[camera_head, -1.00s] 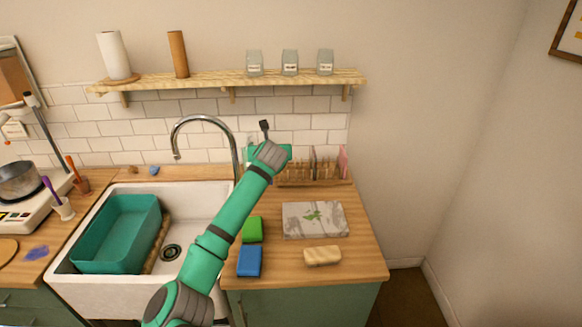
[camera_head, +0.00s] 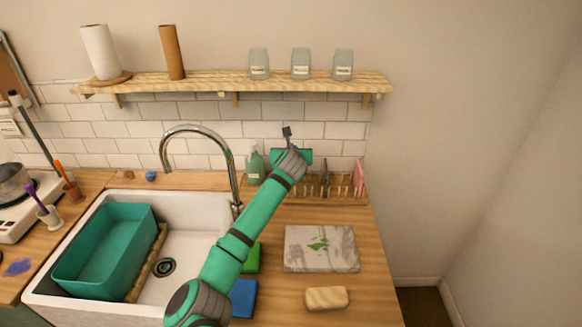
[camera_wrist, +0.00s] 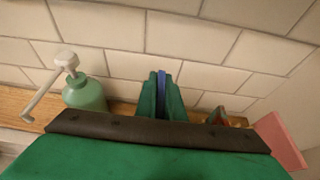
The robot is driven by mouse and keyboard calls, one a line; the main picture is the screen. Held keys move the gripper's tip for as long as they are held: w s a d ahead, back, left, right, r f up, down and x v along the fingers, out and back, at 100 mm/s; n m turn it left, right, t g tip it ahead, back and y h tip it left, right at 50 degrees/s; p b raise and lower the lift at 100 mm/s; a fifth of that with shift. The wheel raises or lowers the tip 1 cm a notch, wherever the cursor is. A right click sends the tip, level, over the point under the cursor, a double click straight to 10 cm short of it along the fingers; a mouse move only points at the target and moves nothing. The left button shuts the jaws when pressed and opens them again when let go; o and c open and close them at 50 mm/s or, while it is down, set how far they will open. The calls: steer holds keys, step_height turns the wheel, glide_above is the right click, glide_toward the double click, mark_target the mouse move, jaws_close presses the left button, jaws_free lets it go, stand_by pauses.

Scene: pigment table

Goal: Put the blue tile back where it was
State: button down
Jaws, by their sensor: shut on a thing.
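The blue tile (camera_wrist: 162,76) shows edge-on as a thin upright strip in the wrist view. My gripper (camera_wrist: 160,95) is shut on it, with a green finger on each side. In the head view my gripper (camera_head: 300,157) is at the back of the counter, over the left part of the wooden rack (camera_head: 328,192). My wrist hides the blue tile there. Several slots of the rack look empty, and a pink tile (camera_head: 359,178) stands at its right end. The pink tile also shows in the wrist view (camera_wrist: 280,140). The tile's lower edge is hidden.
A soap bottle (camera_head: 255,168) with a white pump (camera_wrist: 67,60) stands just left of the rack. The tiled wall is close behind. A marble slab (camera_head: 320,262), a beige block (camera_head: 326,297), green and blue sponges (camera_head: 243,299) lie in front. The sink (camera_head: 190,225) is left.

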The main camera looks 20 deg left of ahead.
steer(key=shift+s+d+f, duration=0.1)
steer(key=shift+d+f, duration=0.1)
steer(key=shift+f, duration=0.85)
steer(key=shift+a+f, duration=0.2)
steer(key=shift+f, duration=1.55)
steer(key=shift+f, duration=0.15)
steer(key=c, duration=1.9)
jaws_free()
steer(key=shift+o, duration=0.2)
steer(key=v, duration=1.2)
